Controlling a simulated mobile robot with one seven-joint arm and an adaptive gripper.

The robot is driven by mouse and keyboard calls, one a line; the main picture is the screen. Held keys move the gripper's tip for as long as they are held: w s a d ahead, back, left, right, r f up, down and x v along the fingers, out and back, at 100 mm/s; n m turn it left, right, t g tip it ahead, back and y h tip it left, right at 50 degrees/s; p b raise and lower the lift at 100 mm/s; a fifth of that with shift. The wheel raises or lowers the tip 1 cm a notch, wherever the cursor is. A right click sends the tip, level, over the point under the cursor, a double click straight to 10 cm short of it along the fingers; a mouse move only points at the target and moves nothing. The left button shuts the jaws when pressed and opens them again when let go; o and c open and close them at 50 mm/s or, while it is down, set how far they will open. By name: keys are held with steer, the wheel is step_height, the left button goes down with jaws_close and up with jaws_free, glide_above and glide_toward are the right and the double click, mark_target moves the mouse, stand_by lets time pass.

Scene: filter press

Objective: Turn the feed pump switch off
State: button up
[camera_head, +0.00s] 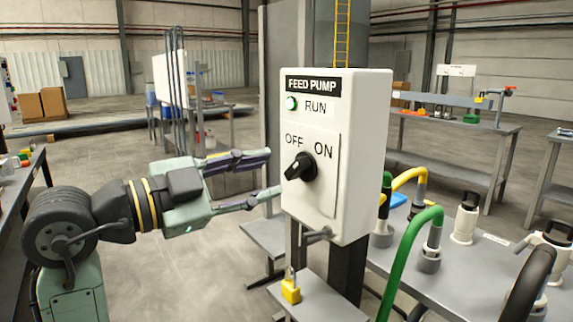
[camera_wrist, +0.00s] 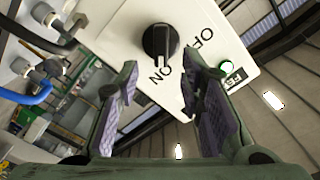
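The feed pump box (camera_head: 355,150) is white, with a black rotary switch (camera_head: 300,167) under the words OFF and ON. In the wrist view the switch (camera_wrist: 160,42) has its pale mark toward the word ON. The green RUN lamp (camera_head: 291,103) looks lit; it also shows in the wrist view (camera_wrist: 227,66). My gripper (camera_head: 273,172) is open and empty, just left of the box in the head view. In the wrist view its fingers (camera_wrist: 163,76) are spread, with the switch beyond and between them. The fingers look apart from the switch.
A yellow padlock (camera_head: 290,288) is below the box on a grey surface. A grey hasp or handle (camera_head: 316,234) sticks out under the box. Green and yellow hoses (camera_head: 412,258) stand at the right. A grey table (camera_head: 450,285) holds fittings.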

mark_target(293, 169)
steer(key=x, duration=0.5)
steer(key=shift+w+d+p, duration=0.25)
steer(key=shift+p, duration=0.1)
steer(key=shift+c, duration=0.4)
jaws_close()
